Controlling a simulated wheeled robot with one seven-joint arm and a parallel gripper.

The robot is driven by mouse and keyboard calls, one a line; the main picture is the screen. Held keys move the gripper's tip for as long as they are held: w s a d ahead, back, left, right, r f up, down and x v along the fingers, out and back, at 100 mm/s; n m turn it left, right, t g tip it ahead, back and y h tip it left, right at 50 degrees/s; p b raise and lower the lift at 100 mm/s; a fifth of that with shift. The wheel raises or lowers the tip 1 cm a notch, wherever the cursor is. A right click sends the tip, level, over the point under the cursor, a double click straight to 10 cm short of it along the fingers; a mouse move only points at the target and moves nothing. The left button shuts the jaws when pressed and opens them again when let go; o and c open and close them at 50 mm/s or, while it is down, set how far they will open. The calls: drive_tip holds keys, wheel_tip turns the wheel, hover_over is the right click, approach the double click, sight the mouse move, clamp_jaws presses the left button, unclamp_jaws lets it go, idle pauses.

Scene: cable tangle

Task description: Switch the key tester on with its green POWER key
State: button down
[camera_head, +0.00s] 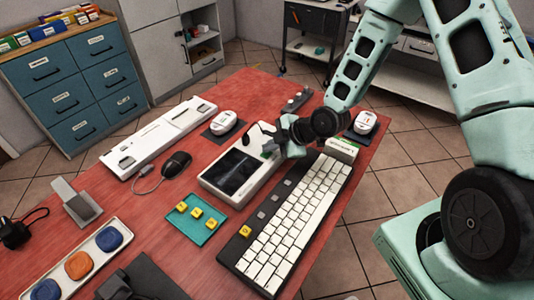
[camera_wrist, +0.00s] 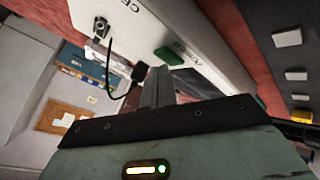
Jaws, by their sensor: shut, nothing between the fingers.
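The key tester (camera_head: 215,178) is a white box with a dark screen, lying on the red table in the head view. In the wrist view its white face (camera_wrist: 200,25) fills the top, and the green POWER key (camera_wrist: 168,56) stands out from it beside printed lettering. My gripper (camera_wrist: 160,76) is shut and empty, its fingertips very close to the green key; I cannot tell whether they touch. In the head view my gripper (camera_head: 270,148) is over the tester's far right end and hides part of it.
A keyboard (camera_head: 295,220) lies right of the tester. A teal tray (camera_head: 190,228) with yellow keycaps and a black mouse (camera_head: 176,164) lie to its left. A black plug (camera_wrist: 140,75) on a cable hangs near the fingers in the wrist view.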

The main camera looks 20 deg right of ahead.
sight(270, 155)
drive_tip(key=shift+f+b, duration=0.3)
drive_tip(key=shift+f, duration=0.05)
drive_tip(key=shift+r, duration=0.15)
idle(0.3)
drive_tip(key=shift+r+p, duration=0.6)
drive_tip(key=shift+r, duration=0.2)
wheel_tip(270, 155, up, 6)
drive_tip(key=p, duration=0.4)
idle(0.5)
